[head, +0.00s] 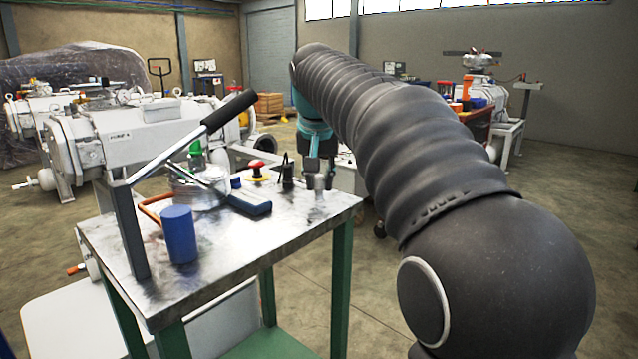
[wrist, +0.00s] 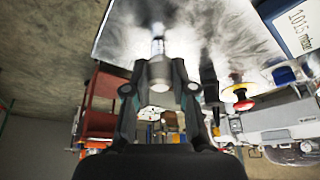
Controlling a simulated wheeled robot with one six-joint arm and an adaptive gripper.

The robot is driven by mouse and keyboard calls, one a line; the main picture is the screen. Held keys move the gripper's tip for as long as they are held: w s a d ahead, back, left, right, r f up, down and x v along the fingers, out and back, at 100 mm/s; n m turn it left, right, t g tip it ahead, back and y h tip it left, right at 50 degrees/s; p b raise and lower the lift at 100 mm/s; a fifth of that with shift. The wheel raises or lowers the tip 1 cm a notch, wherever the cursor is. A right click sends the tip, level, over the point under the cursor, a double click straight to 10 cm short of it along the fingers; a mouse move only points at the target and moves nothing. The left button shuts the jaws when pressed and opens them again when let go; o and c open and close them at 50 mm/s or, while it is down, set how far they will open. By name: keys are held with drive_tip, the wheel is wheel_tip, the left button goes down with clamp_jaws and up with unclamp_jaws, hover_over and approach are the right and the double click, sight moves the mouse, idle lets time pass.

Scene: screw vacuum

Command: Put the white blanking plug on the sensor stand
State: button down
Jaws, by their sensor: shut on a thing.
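My gripper (wrist: 159,74) is shut on a small pale round piece, which looks like the white blanking plug (wrist: 159,86); the fingers hide much of it. A short silver post (wrist: 158,48), perhaps the sensor stand, rises from the metal bench top just beyond the fingertips, in line with the held piece. I cannot tell whether the piece and post touch. In the head view my gripper (head: 319,168) points down over the bench's far right corner, with the silver post (head: 318,184) below it. The plug cannot be made out there.
The bench (head: 225,240) carries a blue cylinder (head: 180,235), a blue handheld meter (head: 249,204), a red mushroom-headed item (head: 256,168) and a dark upright item (head: 287,178) close left of my gripper. A tall bar with a black handle (head: 228,110) stands at the left. The bench's front right is clear.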

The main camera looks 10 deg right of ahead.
drive_tip(key=shift+f, duration=0.15)
drive_tip(key=c, duration=1)
unclamp_jaws()
drive_tip(key=shift+o, duration=0.2)
drive_tip(key=p+v, duration=0.3)
drive_tip(key=v, duration=0.9)
drive_tip(key=shift+s, duration=0.15)
drive_tip(key=s+d+f+n+t+y, duration=0.1)
drive_tip(key=s+f+n, duration=0.2)
drive_tip(key=s+f, duration=2.2)
wheel_tip(320, 180, down, 4)
drive_tip(key=shift+s+d+r, duration=0.15)
drive_tip(key=shift+s+r, duration=0.1)
drive_tip(key=shift+s, duration=0.15)
